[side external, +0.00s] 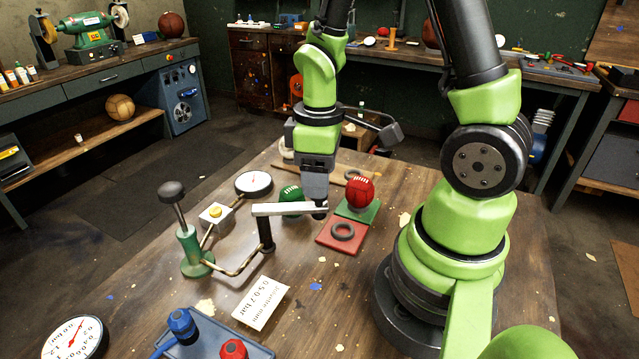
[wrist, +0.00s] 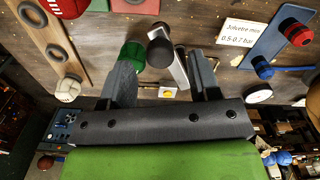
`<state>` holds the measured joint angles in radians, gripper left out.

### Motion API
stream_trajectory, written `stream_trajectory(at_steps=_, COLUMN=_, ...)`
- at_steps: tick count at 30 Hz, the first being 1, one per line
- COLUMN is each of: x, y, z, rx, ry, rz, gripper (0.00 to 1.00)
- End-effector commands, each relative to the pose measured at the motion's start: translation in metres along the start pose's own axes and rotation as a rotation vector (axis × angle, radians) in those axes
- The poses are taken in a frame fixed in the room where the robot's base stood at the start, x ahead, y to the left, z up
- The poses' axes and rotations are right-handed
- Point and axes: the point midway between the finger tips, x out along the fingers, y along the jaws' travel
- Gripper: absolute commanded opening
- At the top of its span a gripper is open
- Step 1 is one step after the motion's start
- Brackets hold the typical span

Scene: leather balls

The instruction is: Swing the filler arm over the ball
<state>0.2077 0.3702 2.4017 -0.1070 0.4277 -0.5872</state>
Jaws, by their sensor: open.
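The filler arm is a pale bar (side external: 283,209) on a black post (side external: 266,236), with a dark nozzle at its right end. In the wrist view the bar (wrist: 178,72) and its dark round end (wrist: 160,50) lie between my fingers. My gripper (side external: 316,198) is open, pointing down at the nozzle end; whether either finger touches it I cannot tell. A green ball (side external: 291,194) sits behind the bar, and it also shows beside my left finger in the wrist view (wrist: 132,54). A red ball (side external: 361,190) sits on a green plate (side external: 363,212), right of my gripper.
A red plate (side external: 322,235) with a black ring lies in front. A hand pump (side external: 189,245), gauge (side external: 254,183) and pipes stand left. A pressure note (side external: 261,303) and a blue tray (side external: 205,340) with red and blue fittings lie nearer. The table's front middle is mostly clear.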

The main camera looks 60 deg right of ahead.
Motion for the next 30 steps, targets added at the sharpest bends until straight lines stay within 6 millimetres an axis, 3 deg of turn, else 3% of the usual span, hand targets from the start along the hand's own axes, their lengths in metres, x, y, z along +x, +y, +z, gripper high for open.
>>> stream_trajectory(at_steps=6, x=0.021, y=0.0, z=0.0, rx=-0.001, ry=-0.002, rz=-0.001, gripper=0.56)
stream_trajectory(at_steps=17, x=0.024, y=0.0, z=0.0, rx=-0.001, ry=0.0, rz=0.001, gripper=0.56)
stream_trajectory(at_steps=24, x=0.024, y=0.0, z=0.0, rx=-0.001, ry=0.0, rz=0.001, gripper=0.01)
stream_trajectory(at_steps=30, x=0.024, y=0.001, z=0.0, rx=-0.006, ry=0.0, rz=0.001, gripper=0.0)
